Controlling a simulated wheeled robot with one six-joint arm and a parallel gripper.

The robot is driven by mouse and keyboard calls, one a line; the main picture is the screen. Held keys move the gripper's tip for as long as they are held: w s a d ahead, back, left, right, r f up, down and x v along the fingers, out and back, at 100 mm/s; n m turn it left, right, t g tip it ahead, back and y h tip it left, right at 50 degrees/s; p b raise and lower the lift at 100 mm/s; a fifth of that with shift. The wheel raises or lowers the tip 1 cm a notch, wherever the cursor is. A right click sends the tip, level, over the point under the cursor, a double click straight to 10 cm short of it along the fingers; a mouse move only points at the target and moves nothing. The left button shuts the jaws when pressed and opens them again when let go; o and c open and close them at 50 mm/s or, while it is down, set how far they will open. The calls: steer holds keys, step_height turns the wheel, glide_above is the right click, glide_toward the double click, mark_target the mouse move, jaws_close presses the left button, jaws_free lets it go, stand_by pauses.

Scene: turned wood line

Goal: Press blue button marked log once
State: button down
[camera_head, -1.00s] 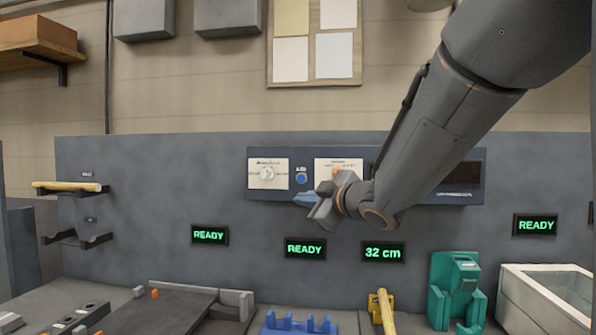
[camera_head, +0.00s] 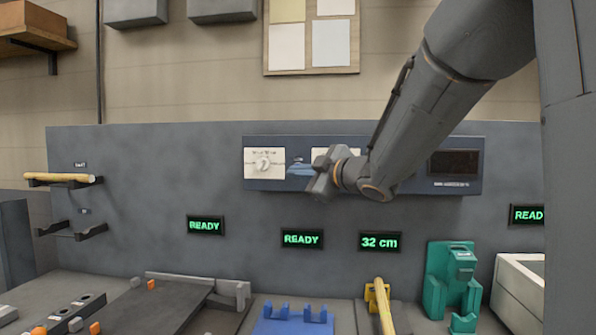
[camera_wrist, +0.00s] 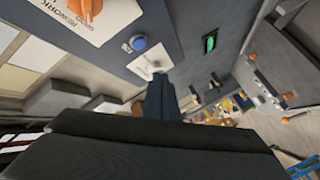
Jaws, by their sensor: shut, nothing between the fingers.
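The blue button (camera_wrist: 138,43) is round and sits on the dark blue control panel (camera_head: 400,188), between two white plates. I cannot read any marking by the button or judge the fingers' distance from the panel.
The dial plate (camera_head: 264,163) is left of the button; another with an orange knob (camera_wrist: 88,8) is on its other side. A dark display (camera_head: 455,163) is at the panel's right. Green READY signs (camera_head: 302,239) hang below. A blue rack (camera_head: 290,326) and green fixture (camera_head: 451,280) stand lower.

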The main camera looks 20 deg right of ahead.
steer(key=shift+w+d, duration=0.3)
steer(key=shift+w, duration=0.45)
steer(key=shift+w+d, duration=0.3)
steer(key=shift+w, duration=0.4)
steer(key=shift+w+d, duration=0.3)
steer(key=shift+w, duration=0.45)
steer(key=shift+w+d+p, duration=0.1)
steer(key=shift+w+p, duration=0.05)
steer(key=shift+p, duration=0.15)
steer(key=shift+w+d, duration=0.1)
steer(key=shift+w, duration=0.1)
steer(key=shift+w+d, duration=0.15)
steer(key=shift+w, duration=0.2)
stand_by(0.9)
steer(key=shift+s, duration=0.15)
steer(key=shift+s+a, duration=0.35)
steer(key=shift+s, duration=0.25)
steer(key=s, duration=0.1)
steer(key=s+a, duration=0.1)
steer(key=s, duration=0.1)
steer(key=s+a, duration=0.1)
steer(key=shift+s+p, duration=0.3)
stand_by(0.4)
